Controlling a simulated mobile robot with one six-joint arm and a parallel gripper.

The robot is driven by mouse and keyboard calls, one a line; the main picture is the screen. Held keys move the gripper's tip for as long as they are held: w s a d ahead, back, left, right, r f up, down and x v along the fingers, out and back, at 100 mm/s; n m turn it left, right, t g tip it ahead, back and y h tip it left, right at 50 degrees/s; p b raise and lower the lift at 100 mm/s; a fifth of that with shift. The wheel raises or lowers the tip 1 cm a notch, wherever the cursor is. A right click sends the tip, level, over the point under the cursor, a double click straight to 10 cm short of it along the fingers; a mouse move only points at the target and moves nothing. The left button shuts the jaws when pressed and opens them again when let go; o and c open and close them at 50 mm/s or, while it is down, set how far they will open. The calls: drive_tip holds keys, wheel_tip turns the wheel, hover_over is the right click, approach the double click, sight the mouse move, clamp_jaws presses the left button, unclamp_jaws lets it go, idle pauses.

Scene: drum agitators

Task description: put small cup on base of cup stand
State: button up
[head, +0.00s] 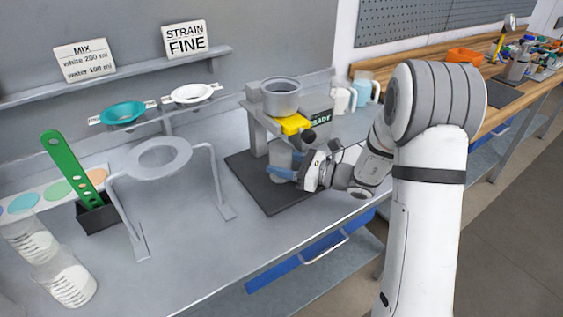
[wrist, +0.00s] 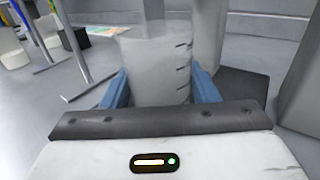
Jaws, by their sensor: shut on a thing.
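The small cup (head: 281,155) is clear with dark graduation marks. It looks upright, below the yellow part of the cup stand and over the stand's dark flat base (head: 280,199). My gripper (head: 282,173) comes in from the right with its blue fingers closed on the cup's sides. In the wrist view the cup (wrist: 155,68) stands between the two blue fingers (wrist: 163,90). Its bottom is hidden there, and I cannot tell whether it touches the base. The cup stand (head: 257,130) has a grey upright and a grey round cup on top.
A grey ring stand (head: 160,153) stands to the left on the bench. Clear measuring cups (head: 68,282) and a black holder with a green strip (head: 75,170) are further left. White and blue jugs (head: 361,88) stand behind. The bench front beside the base is clear.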

drive_tip(key=shift+f, duration=0.15)
drive_tip(key=o, duration=1)
drive_tip(key=shift+o, duration=0.2)
